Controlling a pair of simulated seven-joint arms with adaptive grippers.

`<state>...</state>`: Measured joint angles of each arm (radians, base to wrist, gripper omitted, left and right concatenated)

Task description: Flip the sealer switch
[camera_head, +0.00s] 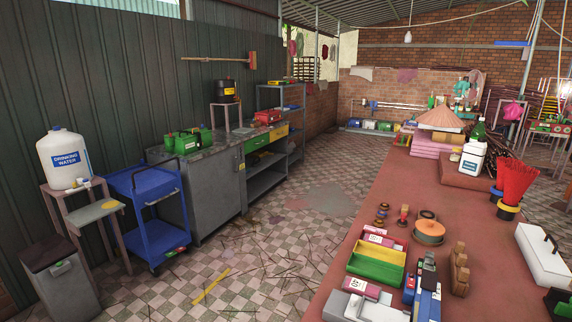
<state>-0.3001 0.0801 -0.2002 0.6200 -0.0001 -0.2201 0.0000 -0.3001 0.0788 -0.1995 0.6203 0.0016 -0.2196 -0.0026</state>
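A long blue device with a dark arm along its top, which looks like the sealer (428,298), lies near the front edge of the red-brown table (335,291). Its switch is too small to make out. Neither of my grippers is in view.
Left of the blue device are a yellow and green open bin (376,264), pink packs (362,288) and a white box (365,310). Wooden pieces (460,268) stand to its right. A white case (543,254) and a dark object (558,304) lie at the right. Table surface between them is bare.

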